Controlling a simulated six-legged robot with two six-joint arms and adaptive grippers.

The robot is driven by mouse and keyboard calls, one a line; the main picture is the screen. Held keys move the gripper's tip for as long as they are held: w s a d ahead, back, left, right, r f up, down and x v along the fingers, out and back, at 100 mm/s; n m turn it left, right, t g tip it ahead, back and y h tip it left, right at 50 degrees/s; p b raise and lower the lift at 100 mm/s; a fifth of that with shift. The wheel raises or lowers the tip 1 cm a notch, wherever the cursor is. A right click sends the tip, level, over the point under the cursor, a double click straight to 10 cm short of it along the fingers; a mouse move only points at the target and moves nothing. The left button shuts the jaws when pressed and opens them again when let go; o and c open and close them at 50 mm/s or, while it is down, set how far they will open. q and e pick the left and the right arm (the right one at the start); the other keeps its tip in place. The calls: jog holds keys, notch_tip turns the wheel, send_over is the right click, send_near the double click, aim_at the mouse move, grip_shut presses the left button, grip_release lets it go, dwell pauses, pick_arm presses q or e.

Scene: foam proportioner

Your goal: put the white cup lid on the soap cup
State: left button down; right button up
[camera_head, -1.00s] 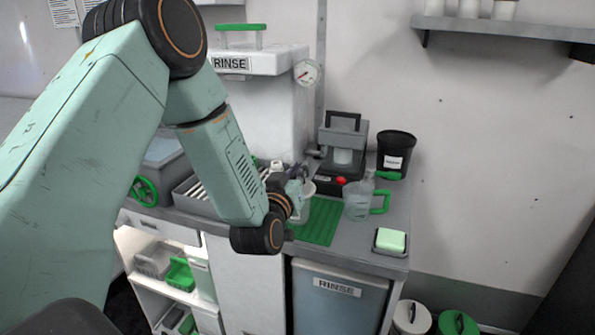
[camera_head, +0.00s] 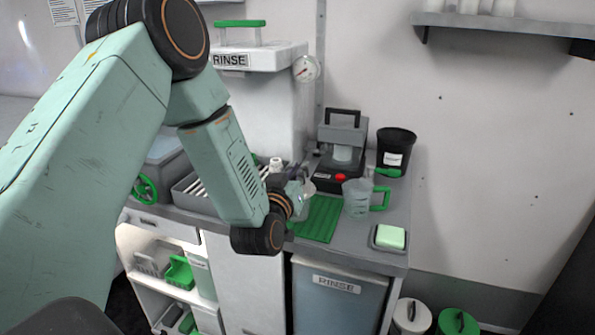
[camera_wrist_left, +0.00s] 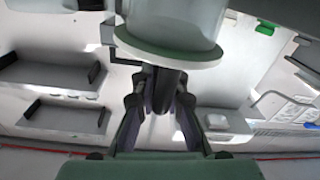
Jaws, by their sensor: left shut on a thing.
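In the wrist view, my left gripper (camera_wrist_left: 160,103) is shut on a dark upright part, and a pale round disc with a white rim, which looks like the white cup lid (camera_wrist_left: 168,58), lies just beyond it. A translucent cup body, likely the soap cup (camera_wrist_left: 175,20), shows against the disc; I cannot tell whether they are seated together. In the head view, my left gripper (camera_head: 300,190) is over the counter at the left edge of the green mat (camera_head: 320,220). A pale cup shape is beside it, partly hidden by my wrist. My right gripper is out of view.
A clear jug with a green handle (camera_head: 357,198) stands right of the mat. Behind are a grey press-like machine (camera_head: 342,150) and a black bucket (camera_head: 396,150). A green soap block (camera_head: 390,237) lies at the counter's front right.

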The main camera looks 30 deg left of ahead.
pick_arm(q)
jog(key=c, duration=1.7)
grip_release()
jog(key=shift+o, duration=0.2)
jog(key=p+v, duration=0.1)
jog(key=v, duration=1)
jog(key=s+d+f+m+g+h, duration=0.1)
jog(key=s+d+f+g+h, duration=0.2)
jog(key=f, duration=0.5)
jog(key=s+d+f+m+g+h, duration=0.1)
jog(key=s+d+f+g, duration=0.3)
jog(key=f, duration=0.5)
jog(key=s+d+f+m+g, duration=0.1)
jog(key=s+f+g, duration=0.2)
jog(key=s, duration=0.4)
jog(key=s+d+f+m+g, duration=0.1)
jog(key=s+f+g, duration=0.3)
jog(key=s, duration=0.4)
jog(key=s+d+f+m+g+h, duration=0.1)
jog(key=s+f+g, duration=0.2)
jog(key=s+f, duration=0.3)
jog(key=shift+s, duration=0.85)
